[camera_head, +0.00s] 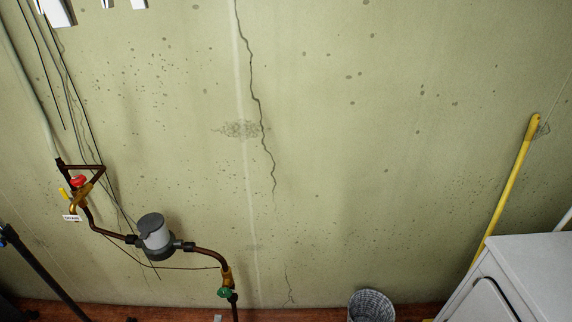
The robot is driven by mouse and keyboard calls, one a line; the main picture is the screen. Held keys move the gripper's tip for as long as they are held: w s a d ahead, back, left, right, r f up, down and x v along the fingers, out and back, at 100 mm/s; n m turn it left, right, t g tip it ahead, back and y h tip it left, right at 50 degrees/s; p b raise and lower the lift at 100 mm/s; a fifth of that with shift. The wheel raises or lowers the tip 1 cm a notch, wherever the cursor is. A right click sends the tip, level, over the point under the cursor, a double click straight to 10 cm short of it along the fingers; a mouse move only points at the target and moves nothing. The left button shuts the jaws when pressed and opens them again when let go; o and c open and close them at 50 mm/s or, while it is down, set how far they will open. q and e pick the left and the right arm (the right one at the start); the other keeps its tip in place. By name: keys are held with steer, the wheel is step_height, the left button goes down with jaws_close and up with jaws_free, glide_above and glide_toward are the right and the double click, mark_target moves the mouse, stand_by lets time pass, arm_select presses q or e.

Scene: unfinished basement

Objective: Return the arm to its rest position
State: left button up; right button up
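Neither of my grippers shows in the head view, and I see no arm that I can be sure is mine. The view looks down at a pale green, cracked wall (350,110) with pipework on it. Whether the grippers are open or shut, and where the arms are, is out of view.
A water meter (155,237) sits on copper pipes at the lower left, with a red valve handle (79,181) and a green one (224,293).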

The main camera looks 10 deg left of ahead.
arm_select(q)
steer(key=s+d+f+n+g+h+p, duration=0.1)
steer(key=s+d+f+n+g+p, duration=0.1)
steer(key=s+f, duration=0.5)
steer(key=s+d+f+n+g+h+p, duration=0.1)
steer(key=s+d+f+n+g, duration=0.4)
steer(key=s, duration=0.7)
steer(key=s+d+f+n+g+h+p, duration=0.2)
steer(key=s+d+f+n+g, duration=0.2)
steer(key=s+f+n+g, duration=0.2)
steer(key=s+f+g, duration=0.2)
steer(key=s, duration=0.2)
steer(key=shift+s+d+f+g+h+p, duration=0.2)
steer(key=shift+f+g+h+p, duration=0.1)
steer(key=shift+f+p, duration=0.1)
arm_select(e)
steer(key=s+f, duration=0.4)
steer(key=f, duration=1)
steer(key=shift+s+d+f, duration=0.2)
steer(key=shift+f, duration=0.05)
